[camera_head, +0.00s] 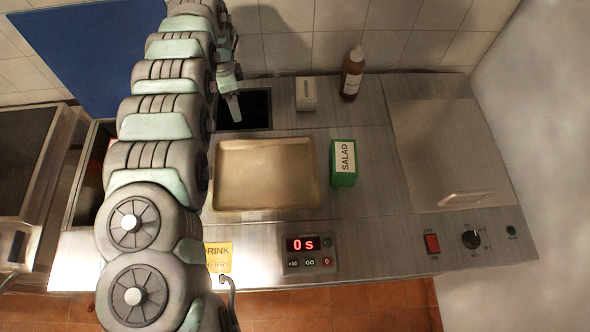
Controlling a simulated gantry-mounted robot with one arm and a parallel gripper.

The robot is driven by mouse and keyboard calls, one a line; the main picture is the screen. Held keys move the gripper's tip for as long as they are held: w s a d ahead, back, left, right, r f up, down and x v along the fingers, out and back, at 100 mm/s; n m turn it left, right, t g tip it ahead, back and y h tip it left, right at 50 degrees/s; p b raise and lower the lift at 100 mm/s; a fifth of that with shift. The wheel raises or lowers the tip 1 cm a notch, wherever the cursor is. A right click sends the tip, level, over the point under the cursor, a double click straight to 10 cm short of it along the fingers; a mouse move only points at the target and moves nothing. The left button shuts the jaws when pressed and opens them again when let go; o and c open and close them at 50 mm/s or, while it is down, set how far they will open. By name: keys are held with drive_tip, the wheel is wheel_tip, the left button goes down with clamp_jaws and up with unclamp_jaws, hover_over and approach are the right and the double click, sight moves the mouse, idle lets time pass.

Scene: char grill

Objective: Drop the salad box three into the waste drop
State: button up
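A green box labelled SALAD (344,162) stands on the steel counter, right of the metal tray; no number is readable on it. It is the only salad box I see. A dark square opening (257,108), which looks like the waste drop, is in the counter behind the tray. My gripper (234,108) points down at the left part of this opening, well apart from the green box. Only a narrow pale tip shows, and my arm hides much around it. I cannot tell whether it is open or holds anything.
An empty metal tray (266,200) lies mid-counter. A small beige block (306,94) and a brown bottle (353,73) stand behind. A timer panel (309,253) reads 0 s. A yellow DRINK label (218,257) is at the front. A flat closed grill (455,150) is at right.

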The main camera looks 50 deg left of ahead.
wheel_tip(320, 180, up, 7)
drive_tip(key=b, duration=0.1)
idle(0.3)
drive_tip(key=shift+d, duration=0.1)
